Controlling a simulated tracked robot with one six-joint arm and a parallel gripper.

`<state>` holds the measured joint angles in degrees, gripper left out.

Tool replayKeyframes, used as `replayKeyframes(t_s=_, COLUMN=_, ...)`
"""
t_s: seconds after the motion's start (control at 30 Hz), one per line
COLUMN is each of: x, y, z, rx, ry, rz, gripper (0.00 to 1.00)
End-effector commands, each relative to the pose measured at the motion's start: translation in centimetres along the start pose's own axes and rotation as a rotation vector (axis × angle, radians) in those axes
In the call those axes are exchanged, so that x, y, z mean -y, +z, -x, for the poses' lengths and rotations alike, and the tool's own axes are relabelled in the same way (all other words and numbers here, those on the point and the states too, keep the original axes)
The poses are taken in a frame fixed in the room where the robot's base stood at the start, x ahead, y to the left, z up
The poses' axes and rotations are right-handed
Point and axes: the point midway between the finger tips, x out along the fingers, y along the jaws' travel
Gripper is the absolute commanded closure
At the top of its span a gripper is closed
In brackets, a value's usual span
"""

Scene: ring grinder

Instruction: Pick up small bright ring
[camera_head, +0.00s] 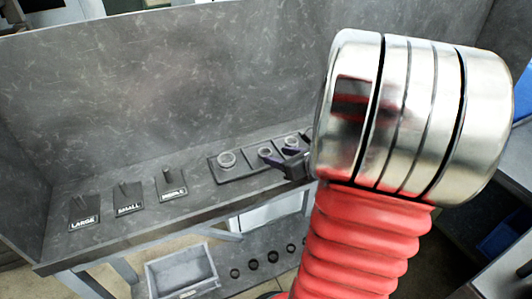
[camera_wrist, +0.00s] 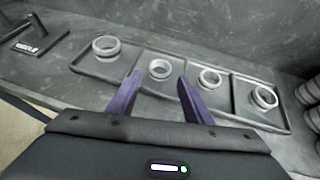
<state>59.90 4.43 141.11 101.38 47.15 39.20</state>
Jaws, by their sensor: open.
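Several metal rings sit in a row in a dark partitioned tray (camera_wrist: 80,66), one per compartment. In the wrist view, a small bright ring (camera_wrist: 159,69) is second from the left and another small ring (camera_wrist: 210,79) is third; I cannot tell for certain which one is meant. My gripper (camera_wrist: 159,78) is open and empty. Its purple fingertips straddle the second ring in the picture, though contact is not visible. In the head view my gripper (camera_head: 281,156) is over the tray (camera_head: 238,178), and my arm hides the tray's right end.
A larger ring (camera_wrist: 106,46) is at the tray's left and another ring (camera_wrist: 264,98) at its right. Stands labelled LARGE (camera_head: 84,211), SMALL (camera_head: 128,200) and MIDDLE (camera_head: 171,184) are on the grey bench. Grey walls rise behind. Cylindrical objects (camera_wrist: 308,90) stand at the right.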

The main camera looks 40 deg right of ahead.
Motion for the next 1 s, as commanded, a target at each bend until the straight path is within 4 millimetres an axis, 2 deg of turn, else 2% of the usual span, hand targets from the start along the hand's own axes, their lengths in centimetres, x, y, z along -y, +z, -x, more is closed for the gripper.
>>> replayKeyframes(t_s=0.17, x=0.0, y=0.0, z=-1.3, rx=-0.001, ry=-0.001, rz=-0.001, gripper=0.54)
replayKeyframes(t_s=0.6, x=0.1, y=0.0, z=-1.8, rx=-0.001, ry=-0.001, rz=-0.001, gripper=0.54)
replayKeyframes(t_s=1.0, x=0.2, y=0.1, z=-6.0, rx=-0.001, ry=-0.001, rz=-0.001, gripper=0.54)
